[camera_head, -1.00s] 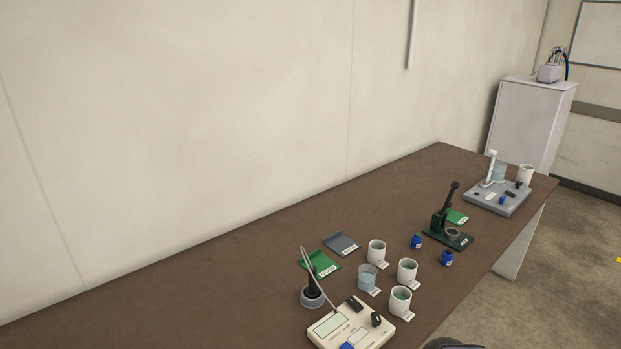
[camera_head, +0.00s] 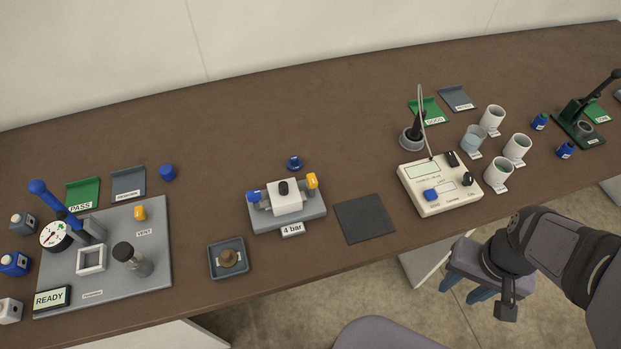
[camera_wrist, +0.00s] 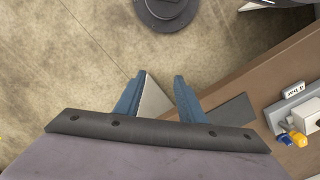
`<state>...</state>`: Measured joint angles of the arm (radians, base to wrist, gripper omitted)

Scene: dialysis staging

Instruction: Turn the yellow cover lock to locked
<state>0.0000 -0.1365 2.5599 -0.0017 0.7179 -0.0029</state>
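A grey fixture (camera_head: 263,222) labelled "4 bar" stands mid-table. It holds a white block (camera_head: 287,199) with a dark knob on top. A yellow lever (camera_head: 312,181) stands upright at its right end, with a blue part (camera_head: 253,196) at its left end. In the wrist view the yellow lever (camera_wrist: 299,139) shows at the right edge. Another yellow part (camera_head: 140,213) lies by "VENT" on the left panel. I cannot tell any lock marking. My gripper (camera_head: 463,290) is open and empty, beyond the table's front edge; its fingers (camera_wrist: 158,88) are apart in the wrist view.
A dark mat (camera_head: 364,219) lies right of the fixture, and a small tray (camera_head: 214,262) with a brown knob left of it. A cream meter (camera_head: 411,178) stands further right, with several cups beyond. A stool seat (camera_head: 385,335) is in front. The table behind the fixture is mostly clear.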

